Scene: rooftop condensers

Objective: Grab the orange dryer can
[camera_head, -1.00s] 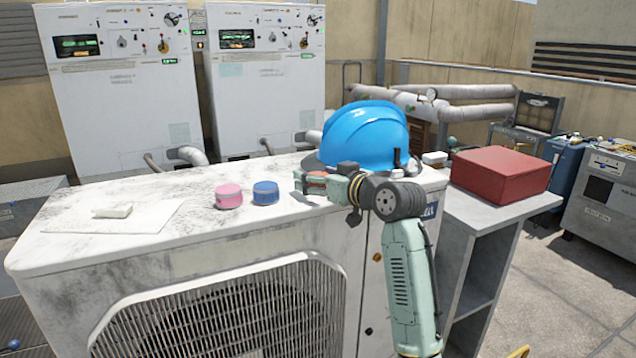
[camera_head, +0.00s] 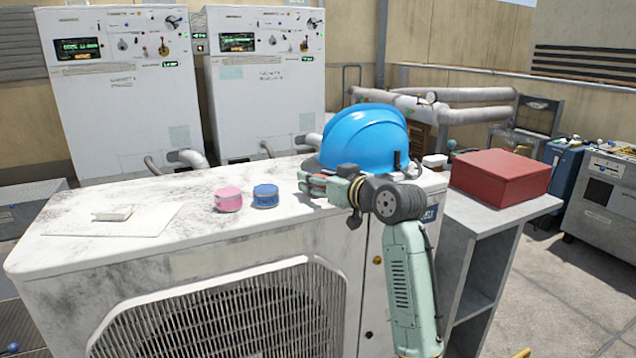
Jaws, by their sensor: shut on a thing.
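My gripper (camera_head: 308,184) is at the right part of the white condenser top, in front of the blue hard hat. It is shut on the orange dryer can (camera_head: 319,181). Only a small reddish-orange part of the can shows between the fingers; the rest is hidden by the gripper. I cannot tell whether the can still touches the condenser top.
A pink can (camera_head: 228,199) and a blue can (camera_head: 265,195) stand left of my gripper. The blue hard hat (camera_head: 364,138) is close behind it. A white block (camera_head: 113,213) lies on a sheet at left. A red box (camera_head: 500,176) sits on the side stand.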

